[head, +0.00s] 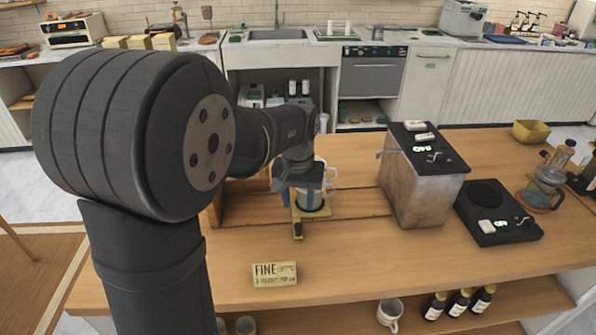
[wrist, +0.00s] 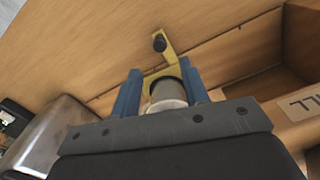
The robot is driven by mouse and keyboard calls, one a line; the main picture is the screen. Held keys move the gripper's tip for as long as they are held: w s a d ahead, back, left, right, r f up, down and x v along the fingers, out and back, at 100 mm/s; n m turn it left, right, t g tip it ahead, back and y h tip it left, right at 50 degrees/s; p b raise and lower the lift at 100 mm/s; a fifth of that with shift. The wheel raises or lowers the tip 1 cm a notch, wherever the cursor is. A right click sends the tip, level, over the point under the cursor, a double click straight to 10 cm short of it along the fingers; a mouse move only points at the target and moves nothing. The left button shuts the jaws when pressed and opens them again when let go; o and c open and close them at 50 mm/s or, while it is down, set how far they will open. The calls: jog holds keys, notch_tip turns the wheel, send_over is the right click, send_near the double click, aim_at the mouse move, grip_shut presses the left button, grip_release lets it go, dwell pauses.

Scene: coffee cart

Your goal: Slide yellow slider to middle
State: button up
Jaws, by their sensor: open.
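The yellow slider (head: 297,212) lies on the wooden counter and has a dark knob at its near end. In the wrist view the yellow slider (wrist: 171,52) reaches from the dark knob toward a cup-like holder between my fingers. My gripper (head: 307,198) is above the slider's far part. In the wrist view its two blue fingers (wrist: 162,76) are apart, one on each side of a pale round vessel (wrist: 166,92). I cannot tell whether the fingers touch it. The gripper body hides part of the vessel and the slider's far end.
A yellow card reading FINE (head: 275,274) stands near the counter's front. A metal box with a black top (head: 424,185) stands right of the gripper, beside a black scale (head: 497,212) and a glass pot (head: 542,190). The counter between card and slider is clear.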

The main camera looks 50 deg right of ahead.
notch_tip(320, 180, up, 10)
jog(key=f, duration=0.1)
send_over(297, 225)
jog(key=shift+s+r, duration=0.1)
jog(key=shift+r, duration=0.15)
jog(key=shift+f, duration=0.15)
notch_tip(297, 225, down, 17)
jog(key=shift+f, duration=0.15)
dwell(0.7)
dwell(1.7)
notch_tip(297, 225, up, 18)
jog(key=shift+f, duration=0.25)
dwell(0.4)
jog(key=shift+f, duration=0.1)
